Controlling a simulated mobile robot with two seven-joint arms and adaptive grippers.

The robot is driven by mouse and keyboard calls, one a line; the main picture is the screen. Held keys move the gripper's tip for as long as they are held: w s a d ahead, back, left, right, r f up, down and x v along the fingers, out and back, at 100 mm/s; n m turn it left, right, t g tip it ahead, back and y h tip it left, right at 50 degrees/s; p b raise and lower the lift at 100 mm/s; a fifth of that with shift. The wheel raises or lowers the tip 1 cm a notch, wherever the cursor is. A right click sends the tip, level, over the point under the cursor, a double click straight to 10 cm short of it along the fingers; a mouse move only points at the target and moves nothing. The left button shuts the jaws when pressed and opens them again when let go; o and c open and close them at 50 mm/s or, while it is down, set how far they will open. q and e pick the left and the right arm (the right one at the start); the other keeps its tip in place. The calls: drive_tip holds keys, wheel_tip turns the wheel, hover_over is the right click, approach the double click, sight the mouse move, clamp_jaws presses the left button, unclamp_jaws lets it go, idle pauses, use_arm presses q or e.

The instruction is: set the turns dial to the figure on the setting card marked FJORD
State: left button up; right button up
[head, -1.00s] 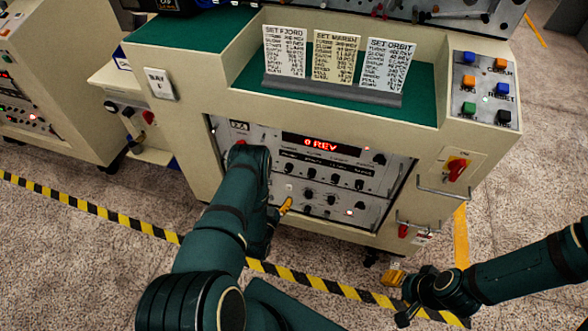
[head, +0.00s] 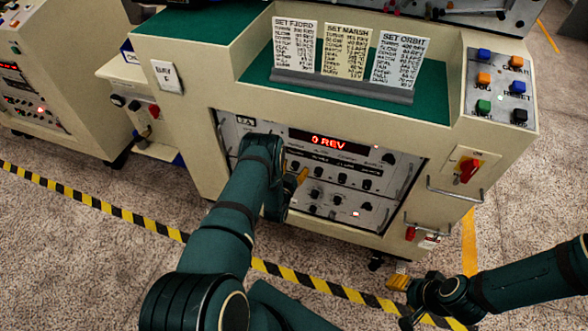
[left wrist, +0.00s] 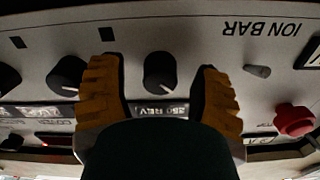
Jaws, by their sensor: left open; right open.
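The card marked FJORD (head: 294,45) stands leftmost of three cards on the console's shelf; its small lines are too fine to read surely. The red display (head: 328,142) reads 0 REV. In the left wrist view a black knob (left wrist: 160,72) with a white pointer line sits between the fingers of my open left gripper (left wrist: 158,82), apart from both. A small label (left wrist: 160,110) by it seems to end in REV. In the head view my left gripper (head: 292,182) is at the panel, partly hidden by my arm. My right gripper (head: 398,283) is open and empty over the floor.
Another black knob (left wrist: 67,76) is left of the fingers; a small toggle (left wrist: 257,71) and a red button (left wrist: 294,120) are to the right. MARSH (head: 345,51) and ORBIT (head: 400,60) cards stand beside FJORD. A red switch (head: 468,170) and handle (head: 455,190) are at the right.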

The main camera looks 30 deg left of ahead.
use_arm(q)
clamp_jaws()
drive_tip(key=shift+n, duration=2.9)
unclamp_jaws()
